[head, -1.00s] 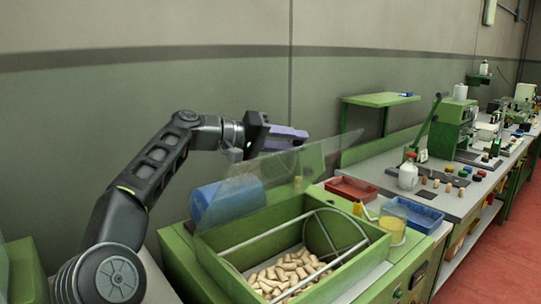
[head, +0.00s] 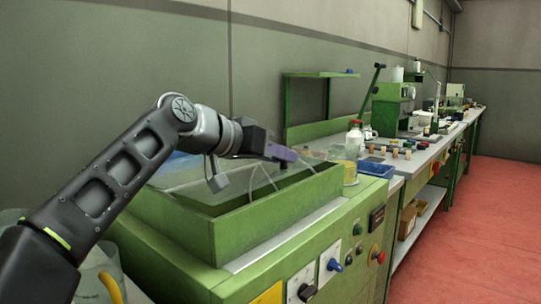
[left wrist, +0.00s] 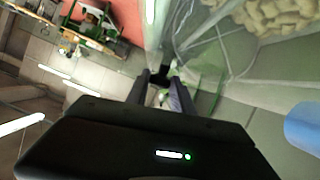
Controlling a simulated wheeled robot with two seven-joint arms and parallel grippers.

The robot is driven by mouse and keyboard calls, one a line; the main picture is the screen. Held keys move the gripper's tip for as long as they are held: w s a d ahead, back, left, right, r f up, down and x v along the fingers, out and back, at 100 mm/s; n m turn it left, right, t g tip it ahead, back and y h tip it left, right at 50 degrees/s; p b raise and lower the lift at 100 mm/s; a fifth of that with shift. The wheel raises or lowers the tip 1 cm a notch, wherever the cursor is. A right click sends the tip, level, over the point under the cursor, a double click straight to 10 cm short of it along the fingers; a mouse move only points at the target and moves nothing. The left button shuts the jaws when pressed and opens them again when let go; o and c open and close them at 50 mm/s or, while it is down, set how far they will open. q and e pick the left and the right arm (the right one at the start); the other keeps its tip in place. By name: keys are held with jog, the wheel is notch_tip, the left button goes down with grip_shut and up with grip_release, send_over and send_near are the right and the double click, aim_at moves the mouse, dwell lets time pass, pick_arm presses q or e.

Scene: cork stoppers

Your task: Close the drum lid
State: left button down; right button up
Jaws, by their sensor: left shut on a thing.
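The drum lid (head: 235,181) is a clear, see-through panel. It lies low and nearly flat over the open green drum housing (head: 283,207), seen at a shallow angle; whether it touches the rim all round I cannot tell. My left gripper (head: 284,155) with purple fingers is over the housing's far right part, at the lid's edge. In the left wrist view its fingers (left wrist: 163,84) are shut on a small dark part of the lid. Corks (left wrist: 278,14) show through the clear panel there. My right gripper is not in view.
A control panel with knobs (head: 330,264) is on the housing's front. To the right are a yellow-filled container (head: 350,172), a blue tray (head: 376,170), a white bottle (head: 355,142) and a long workbench. The red floor (head: 470,225) is clear.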

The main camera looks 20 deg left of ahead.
aim_at(254, 179)
pick_arm(q)
jog(key=shift+s+d+f+m+b, duration=0.1)
jog(key=shift+d+f+m+b, duration=0.2)
jog(key=shift+f, duration=0.35)
jog(key=shift+d+f+b, duration=0.1)
jog(key=shift+f+b, duration=0.25)
jog(key=shift+f, duration=0.25)
jog(key=c, duration=1.1)
grip_release()
jog(key=shift+a, duration=0.1)
jog(key=v, duration=0.7)
jog(key=shift+s+r, duration=0.1)
jog(key=shift+s, duration=0.3)
